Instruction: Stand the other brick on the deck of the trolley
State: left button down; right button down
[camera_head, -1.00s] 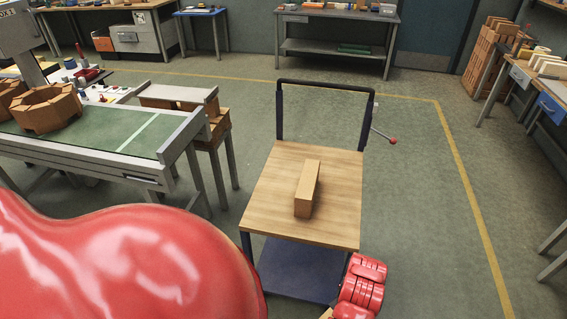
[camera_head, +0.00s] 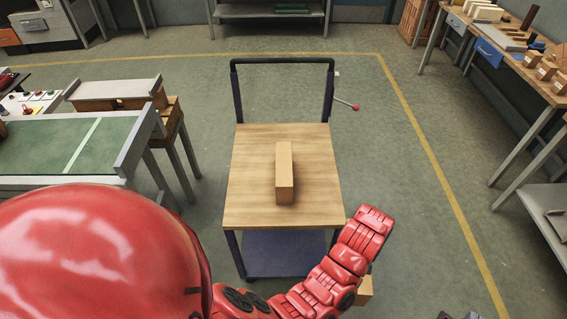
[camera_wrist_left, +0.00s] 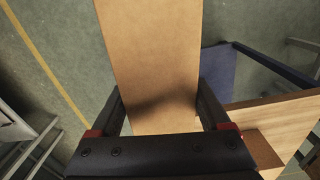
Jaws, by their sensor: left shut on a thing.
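The trolley (camera_head: 245,205) stands in the middle of the head view, with a wooden deck, dark push handle and blue lower shelf. One tan brick (camera_head: 284,178) lies lengthwise on the deck, near its middle. My left gripper (camera_wrist_left: 158,112) is shut on the other brick (camera_wrist_left: 150,60), with a finger on each side. Only a small part of this held brick (camera_head: 363,291) shows in the head view, to the right of the deck's near corner, below my red arm. My arm hides the left gripper there. Small dark shapes at the bottom edge may be my right gripper's tips.
A green-topped table (camera_head: 60,150) stands left of the trolley. A workbench (camera_head: 535,75) with blocks stands at the right. A red-knobbed lever (camera_head: 346,104) sticks out right of the handle. Deck space is bare on both sides of the lying brick.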

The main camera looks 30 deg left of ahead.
aim_at(315, 180)
jog(key=i+j, duration=0.75)
